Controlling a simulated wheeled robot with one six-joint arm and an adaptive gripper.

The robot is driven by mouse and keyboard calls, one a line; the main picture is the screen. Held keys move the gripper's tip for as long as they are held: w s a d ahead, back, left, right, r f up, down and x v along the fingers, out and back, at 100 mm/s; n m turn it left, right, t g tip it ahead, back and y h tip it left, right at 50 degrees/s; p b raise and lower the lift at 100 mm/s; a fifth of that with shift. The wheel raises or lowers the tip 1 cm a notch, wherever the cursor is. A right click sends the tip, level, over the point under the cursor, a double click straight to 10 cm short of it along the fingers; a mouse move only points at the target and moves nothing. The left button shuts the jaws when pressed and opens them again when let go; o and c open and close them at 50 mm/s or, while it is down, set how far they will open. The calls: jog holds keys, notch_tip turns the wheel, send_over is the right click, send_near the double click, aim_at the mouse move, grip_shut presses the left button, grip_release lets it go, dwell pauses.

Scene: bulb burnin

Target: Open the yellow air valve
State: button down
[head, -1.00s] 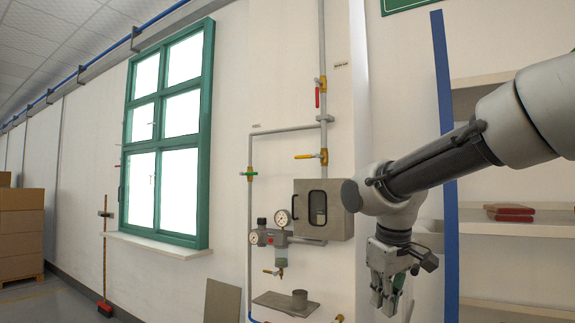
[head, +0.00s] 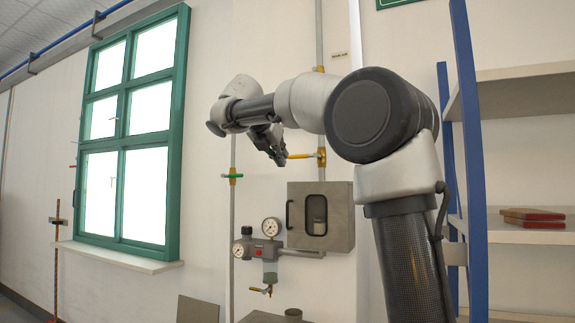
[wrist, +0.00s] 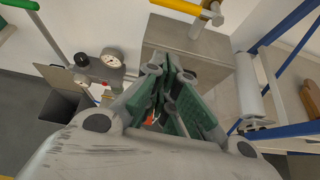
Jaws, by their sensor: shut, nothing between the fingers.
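The yellow valve lever (head: 301,156) sticks out level to the left of its brass valve body (head: 321,157) on the wall pipe above the grey box. In the wrist view the lever (wrist: 178,6) runs across the top edge, with the valve body (wrist: 213,14) to its right. My gripper (head: 281,161) is shut and empty, with its fingertips by the lever's free left end in the head view. In the wrist view my gripper (wrist: 168,75) points below the lever, apart from it in the picture. Whether it touches the lever, I cannot tell.
A grey box (head: 336,232) with a small window is below the lever. A green lever (head: 231,176) is on the left pipe. Pressure gauges (head: 270,227) and a smaller yellow-handled valve (head: 259,290) are lower left. Blue-framed shelving (head: 470,150) stands at right.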

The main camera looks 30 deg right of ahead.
aim_at(305, 157)
jog(key=shift+f+n, duration=0.1)
jog(key=shift+n, duration=0.2)
jog(key=w+d+f, duration=0.1)
jog(key=w+d, duration=0.4)
jog(key=d, duration=0.2)
jog(key=shift+w+d, duration=0.2)
jog(key=shift+w, duration=0.2)
dwell(0.6)
jog(key=shift+r, duration=0.2)
